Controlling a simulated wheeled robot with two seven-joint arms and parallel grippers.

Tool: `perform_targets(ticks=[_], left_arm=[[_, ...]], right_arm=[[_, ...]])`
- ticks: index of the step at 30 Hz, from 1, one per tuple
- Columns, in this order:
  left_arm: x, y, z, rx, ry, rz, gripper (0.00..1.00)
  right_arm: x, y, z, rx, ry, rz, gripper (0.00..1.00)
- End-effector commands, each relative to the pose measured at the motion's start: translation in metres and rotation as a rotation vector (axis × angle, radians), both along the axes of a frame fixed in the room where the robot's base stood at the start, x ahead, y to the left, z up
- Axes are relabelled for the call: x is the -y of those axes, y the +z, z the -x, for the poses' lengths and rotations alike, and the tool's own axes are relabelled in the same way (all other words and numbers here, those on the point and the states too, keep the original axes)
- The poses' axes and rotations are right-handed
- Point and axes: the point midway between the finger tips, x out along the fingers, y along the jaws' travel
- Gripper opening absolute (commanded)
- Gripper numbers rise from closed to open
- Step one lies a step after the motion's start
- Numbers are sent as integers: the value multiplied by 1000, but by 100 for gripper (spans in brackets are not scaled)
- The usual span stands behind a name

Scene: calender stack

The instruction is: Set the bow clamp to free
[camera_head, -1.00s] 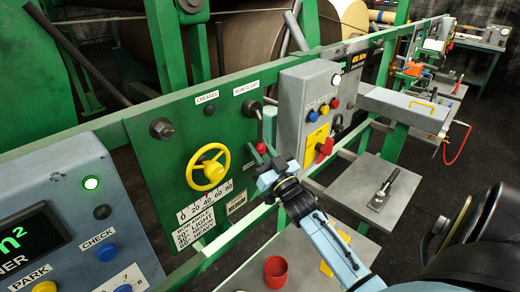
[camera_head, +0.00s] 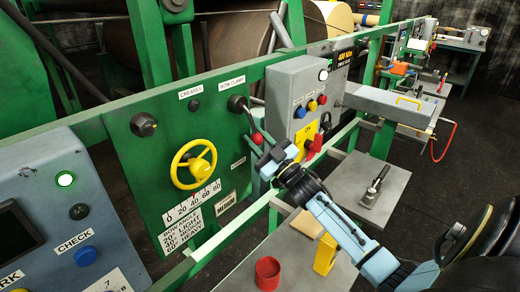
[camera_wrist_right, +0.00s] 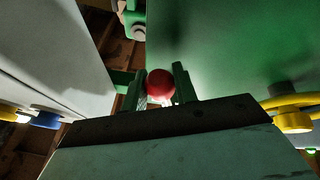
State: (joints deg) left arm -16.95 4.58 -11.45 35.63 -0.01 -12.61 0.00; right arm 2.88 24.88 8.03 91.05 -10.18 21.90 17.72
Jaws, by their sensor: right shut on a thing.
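The bow clamp is a lever (camera_head: 248,122) on the green panel, with its pivot under the label "BOW CLAMP". It slants down to the right and ends in a red knob (camera_head: 257,138). My right gripper (camera_head: 265,153) is at the knob, its arm reaching in from the lower right. In the right wrist view the red knob (camera_wrist_right: 160,84) sits between the two fingers of my right gripper (camera_wrist_right: 160,90), which is shut on it. A small label (camera_head: 238,162) below the lever is too small to read. My left gripper is not in view.
A yellow handwheel (camera_head: 193,163) is left of the lever. A grey box with buttons and a red handle (camera_head: 314,146) stands close to its right. Below are a red cup (camera_head: 268,272) and a grey shelf (camera_head: 345,183) with a metal tool.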

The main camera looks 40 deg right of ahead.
Motion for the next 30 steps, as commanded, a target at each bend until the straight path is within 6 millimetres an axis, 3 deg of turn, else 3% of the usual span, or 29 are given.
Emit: perform_targets(ticks=[15,30], left_arm=[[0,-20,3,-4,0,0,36],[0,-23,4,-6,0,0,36]], right_arm=[[37,20,-6,61,-1,373,0],[44,28,-7,78,-1,467,0]])
